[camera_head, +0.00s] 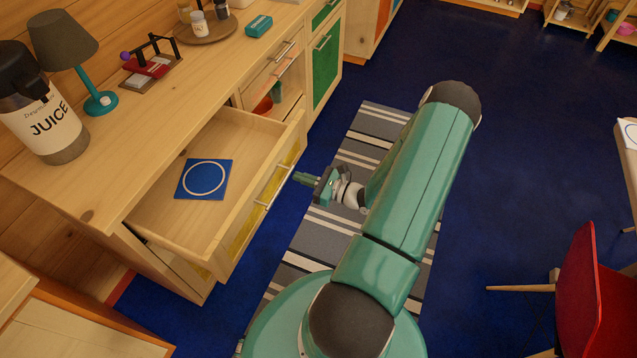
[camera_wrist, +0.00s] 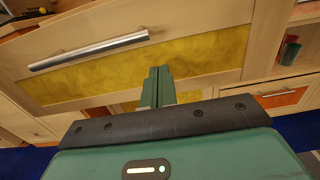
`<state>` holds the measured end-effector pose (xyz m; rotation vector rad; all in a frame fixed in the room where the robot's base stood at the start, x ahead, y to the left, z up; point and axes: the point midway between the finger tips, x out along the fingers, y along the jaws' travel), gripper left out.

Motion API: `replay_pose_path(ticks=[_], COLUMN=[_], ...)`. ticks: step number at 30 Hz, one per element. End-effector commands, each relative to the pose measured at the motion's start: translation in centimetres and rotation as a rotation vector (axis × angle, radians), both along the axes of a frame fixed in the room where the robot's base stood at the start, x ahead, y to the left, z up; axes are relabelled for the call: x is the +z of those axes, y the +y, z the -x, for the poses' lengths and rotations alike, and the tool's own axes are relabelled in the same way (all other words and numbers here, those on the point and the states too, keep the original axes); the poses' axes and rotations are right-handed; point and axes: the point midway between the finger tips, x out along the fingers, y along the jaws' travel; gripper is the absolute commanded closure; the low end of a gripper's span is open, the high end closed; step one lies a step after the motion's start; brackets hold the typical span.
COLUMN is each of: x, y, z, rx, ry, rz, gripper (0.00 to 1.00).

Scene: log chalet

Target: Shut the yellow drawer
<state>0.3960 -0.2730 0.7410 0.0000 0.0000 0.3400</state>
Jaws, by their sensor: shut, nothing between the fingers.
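The yellow drawer (camera_head: 262,209) is pulled far out of the wooden cabinet in the head view. A blue square with a white ring (camera_head: 204,179) lies inside it. Its front has a yellow panel and a metal bar handle (camera_head: 273,186). In the wrist view the yellow front (camera_wrist: 205,54) and handle (camera_wrist: 90,50) fill the upper part. My gripper (camera_head: 297,177) is shut and empty, just outside the drawer front, pointing at it near the handle's far end. In the wrist view the fingertips (camera_wrist: 160,72) overlap the yellow panel's lower part; whether they touch it I cannot tell.
On the countertop stand a juice dispenser (camera_head: 46,118), a teal lamp (camera_head: 97,100) and a red device (camera_head: 150,68). A striped rug (camera_head: 325,222) lies under my arm. A red chair (camera_head: 590,290) stands at the right. The blue floor (camera_head: 510,160) between is clear.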

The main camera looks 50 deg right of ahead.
Motion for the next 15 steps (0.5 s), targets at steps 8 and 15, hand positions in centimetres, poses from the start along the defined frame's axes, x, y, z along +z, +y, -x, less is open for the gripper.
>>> replay_pose_path(ticks=[8,15], x=[0.0,0.0], y=[1.3,1.4], z=[-3.4,-3.8], rx=[0.004,0.002], ry=[-0.001,0.000], rz=[0.000,0.000], gripper=[1.00,1.00])
